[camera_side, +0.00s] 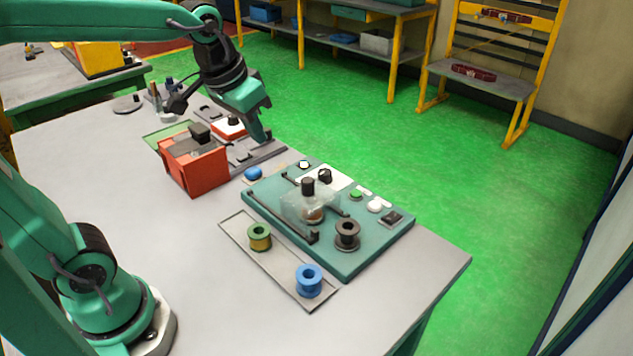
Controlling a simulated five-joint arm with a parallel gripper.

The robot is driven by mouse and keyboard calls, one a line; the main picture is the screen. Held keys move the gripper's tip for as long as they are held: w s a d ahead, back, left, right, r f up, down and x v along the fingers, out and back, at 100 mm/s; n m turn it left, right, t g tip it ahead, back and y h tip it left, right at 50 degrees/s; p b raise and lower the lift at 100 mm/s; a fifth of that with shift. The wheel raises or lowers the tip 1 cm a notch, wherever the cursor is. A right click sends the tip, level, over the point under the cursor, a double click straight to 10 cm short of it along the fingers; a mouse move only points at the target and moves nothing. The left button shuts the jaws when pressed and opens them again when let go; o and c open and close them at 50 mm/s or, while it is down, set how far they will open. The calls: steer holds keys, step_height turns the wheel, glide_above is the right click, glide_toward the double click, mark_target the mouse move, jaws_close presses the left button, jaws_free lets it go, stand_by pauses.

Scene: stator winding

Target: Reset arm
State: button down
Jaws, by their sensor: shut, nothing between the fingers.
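My gripper (262,118) is at the end of my green arm, above the far side of the grey table, behind and to the right of the orange-red box. It is shut and I see nothing held in it. The teal winding station (357,262) lies to the right of it, apart from the gripper. A clear cover (300,207) with a black knob stands on the station, with a coppery part under it. A dark spool (347,236) stands at the station's front right.
An orange-red box (194,170) stands left of the station. A tray (240,228) holds a green-yellow spool (259,237) and a blue spool (309,281). A blue round object (253,173) lies between box and station. The table (200,275) is clear at front.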

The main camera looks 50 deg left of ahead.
steer(key=s+f+t, duration=0.1)
steer(key=s+f, duration=0.2)
steer(key=s, duration=0.7)
steer(key=shift+a+t, duration=0.3)
